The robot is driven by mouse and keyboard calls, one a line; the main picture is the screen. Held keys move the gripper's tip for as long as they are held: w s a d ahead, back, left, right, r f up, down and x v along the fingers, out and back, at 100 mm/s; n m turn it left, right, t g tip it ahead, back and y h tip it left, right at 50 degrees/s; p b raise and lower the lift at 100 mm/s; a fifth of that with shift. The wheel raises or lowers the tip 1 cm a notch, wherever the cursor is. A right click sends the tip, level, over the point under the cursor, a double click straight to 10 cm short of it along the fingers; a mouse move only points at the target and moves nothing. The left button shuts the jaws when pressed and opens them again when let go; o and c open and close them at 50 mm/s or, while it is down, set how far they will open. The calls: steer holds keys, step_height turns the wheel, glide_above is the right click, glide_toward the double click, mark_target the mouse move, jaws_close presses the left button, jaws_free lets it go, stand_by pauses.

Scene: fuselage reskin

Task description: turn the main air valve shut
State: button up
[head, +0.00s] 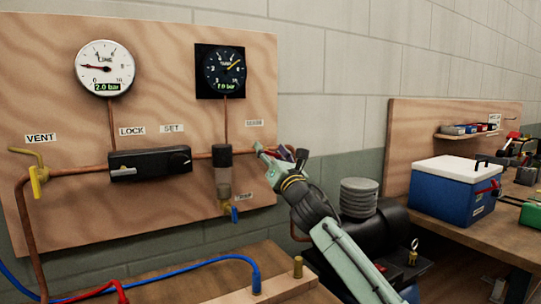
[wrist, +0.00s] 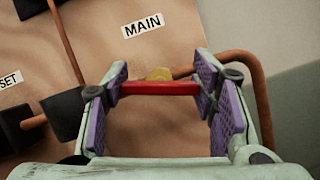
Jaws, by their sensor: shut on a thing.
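The main air valve shows in the wrist view as a red lever handle (wrist: 160,88) in front of a yellowish brass body (wrist: 159,74), below the MAIN label (wrist: 143,25). The handle lies across the picture, roughly along the copper pipe. My gripper (wrist: 160,95) is shut on the handle, which spans between its purple-padded fingers. In the head view my gripper (head: 276,160) is at the right end of the board's pipe run and hides most of the valve.
The wooden board carries a line gauge (head: 105,68) reading 2.0 bar, a dark gauge (head: 222,71) reading about 7.0 bar, a black lock/set block (head: 150,162), a filter bowl (head: 223,178) and a yellow vent lever (head: 38,180). A compressor (head: 372,235) stands right of my arm.

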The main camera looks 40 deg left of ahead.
steer(key=m+t+h, duration=0.1)
steer(key=m, duration=0.1)
steer(key=m+h+p, duration=0.1)
steer(key=m, duration=0.2)
steer(key=shift+t, duration=0.4)
steer(key=m+h+p, duration=0.1)
steer(key=m, duration=0.3)
steer(key=shift+m+h+p, duration=0.35)
steer(key=shift+m+h, duration=0.05)
steer(key=m+h+p, duration=0.1)
steer(key=m+p, duration=0.1)
steer(key=m, duration=0.2)
steer(key=shift+h, duration=0.3)
steer(key=shift+w+f+m+h+p, duration=0.15)
steer(key=shift+m+h+p, duration=0.3)
steer(key=shift+m, duration=1.05)
steer(key=o, duration=1.2)
steer(key=shift+c, duration=0.2)
steer(key=shift+d, duration=0.1)
